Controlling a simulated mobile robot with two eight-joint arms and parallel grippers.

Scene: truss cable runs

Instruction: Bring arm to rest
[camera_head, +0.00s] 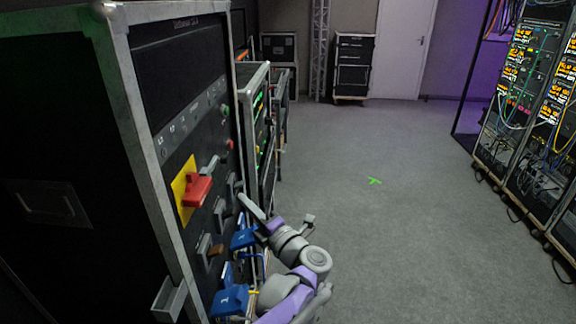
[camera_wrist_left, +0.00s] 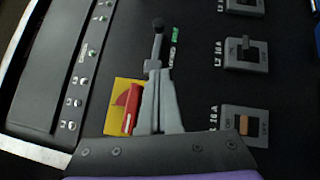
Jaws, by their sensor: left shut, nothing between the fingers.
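My left gripper (camera_head: 246,202) is in front of the power rack's panel, its arm coming up from the bottom of the head view. In the left wrist view its two grey fingers (camera_wrist_left: 156,78) are closed together with nothing between them. A red switch handle on a yellow plate (camera_head: 184,186) is on the panel, left of the gripper in the head view. In the wrist view the red handle (camera_wrist_left: 131,108) is partly hidden beside the fingers. My right gripper is not in view.
The black rack (camera_head: 134,90) fills the left side. Blue connectors (camera_head: 232,300) with cables sit low on its panel, close to my arm. Grey breaker switches (camera_wrist_left: 246,54) show in the wrist view. Open grey floor (camera_head: 400,230) lies to the right, with lit racks (camera_head: 530,100) beyond.

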